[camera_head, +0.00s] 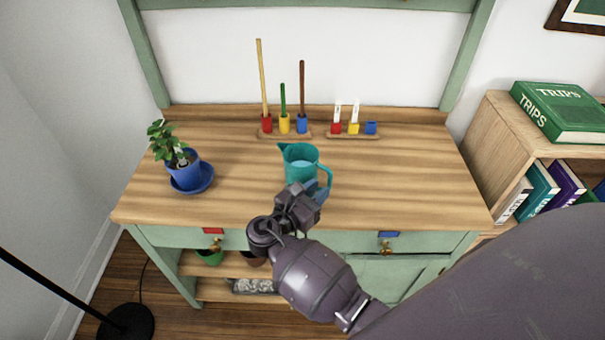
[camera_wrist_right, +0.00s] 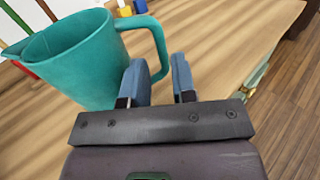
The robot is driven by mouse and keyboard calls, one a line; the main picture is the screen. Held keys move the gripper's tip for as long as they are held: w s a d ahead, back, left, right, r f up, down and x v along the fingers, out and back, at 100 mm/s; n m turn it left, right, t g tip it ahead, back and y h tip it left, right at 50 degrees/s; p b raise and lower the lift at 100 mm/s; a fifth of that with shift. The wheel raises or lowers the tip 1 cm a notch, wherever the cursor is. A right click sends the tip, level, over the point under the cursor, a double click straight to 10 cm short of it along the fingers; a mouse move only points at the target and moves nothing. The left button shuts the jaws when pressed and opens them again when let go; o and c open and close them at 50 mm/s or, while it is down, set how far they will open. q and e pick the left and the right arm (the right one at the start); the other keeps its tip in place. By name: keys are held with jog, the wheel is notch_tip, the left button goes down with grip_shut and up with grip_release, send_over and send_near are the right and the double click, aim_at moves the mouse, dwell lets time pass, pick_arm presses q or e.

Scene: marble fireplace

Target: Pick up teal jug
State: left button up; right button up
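The teal jug (camera_head: 300,165) stands upright on the wooden top of the workbench (camera_head: 240,190), its handle toward the right. It also shows at the upper left of the right wrist view (camera_wrist_right: 75,58), with the handle (camera_wrist_right: 158,52) curving down toward the fingers. My right gripper (camera_head: 318,188) is at the jug's front right side, close to the handle. Its two blue fingers (camera_wrist_right: 158,82) stand apart, and the lower part of the handle shows at the gap between them. I cannot tell whether a finger touches it. My left gripper is not in view.
A potted plant (camera_head: 185,170) on a blue saucer stands at the left. Behind the jug are two wooden racks, one with tall rods (camera_head: 285,125), one with small coloured blocks (camera_head: 353,129). A bookshelf (camera_head: 500,125) stands at the right. The bench top right of the jug is clear.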

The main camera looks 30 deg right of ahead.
aim_at(328, 182)
jog(key=shift+x, duration=1.6)
jog(key=shift+s, duration=0.1)
grip_shut()
jog(key=shift+r, duration=0.2)
